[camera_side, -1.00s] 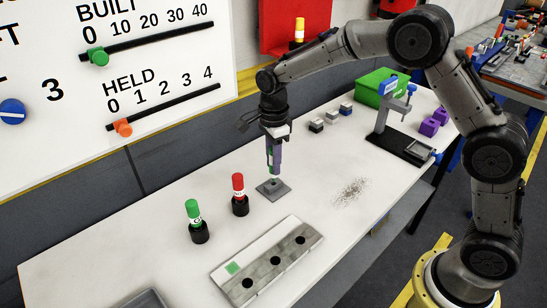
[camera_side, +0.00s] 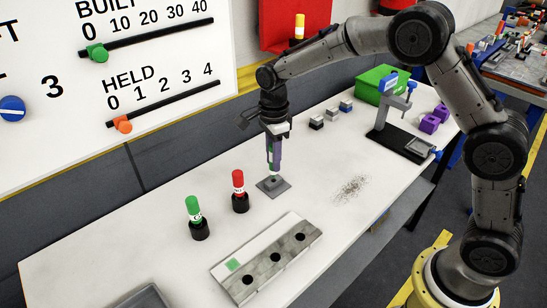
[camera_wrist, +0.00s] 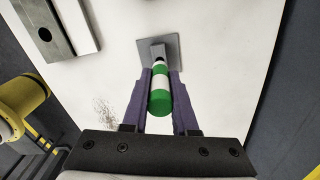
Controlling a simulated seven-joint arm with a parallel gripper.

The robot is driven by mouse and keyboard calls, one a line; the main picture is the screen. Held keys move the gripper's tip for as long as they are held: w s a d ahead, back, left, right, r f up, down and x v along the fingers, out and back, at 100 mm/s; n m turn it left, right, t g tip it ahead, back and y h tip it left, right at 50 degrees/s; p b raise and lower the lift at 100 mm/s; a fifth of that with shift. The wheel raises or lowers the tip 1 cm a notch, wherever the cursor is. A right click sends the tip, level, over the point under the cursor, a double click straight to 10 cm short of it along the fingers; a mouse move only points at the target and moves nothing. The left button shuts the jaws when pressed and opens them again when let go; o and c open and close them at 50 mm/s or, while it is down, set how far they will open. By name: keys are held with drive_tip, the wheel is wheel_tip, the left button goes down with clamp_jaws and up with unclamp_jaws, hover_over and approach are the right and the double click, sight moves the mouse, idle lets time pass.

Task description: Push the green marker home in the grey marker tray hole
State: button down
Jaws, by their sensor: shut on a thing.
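My gripper (camera_side: 272,165) is shut on a green and white marker (camera_wrist: 160,88), held between its two purple fingers. The marker is upright, with its lower end at the raised socket of a small square grey plate (camera_side: 283,185) on the table. This plate also shows in the wrist view (camera_wrist: 171,44), where a dark hole is partly visible at the marker's far end. I cannot tell how deep the tip sits in it. A long grey tray (camera_side: 262,279) with three dark holes, all empty, lies nearer the front. It shows partly in the wrist view (camera_wrist: 80,30).
A green-capped marker (camera_side: 194,212) and a red-capped marker (camera_side: 239,190) stand in black holders left of the plate. A black-based stand (camera_side: 400,142), a green box (camera_side: 370,90) and small blocks (camera_side: 331,114) are farther back. The table right of the plate is clear apart from dark specks.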

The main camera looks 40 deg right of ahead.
drive_tip(key=shift+f, duration=1.3)
drive_tip(key=c, duration=0.6)
unclamp_jaws()
drive_tip(key=shift+r, duration=0.1)
wheel_tip(320, 180, up, 14)
drive_tip(key=shift+f, duration=0.15)
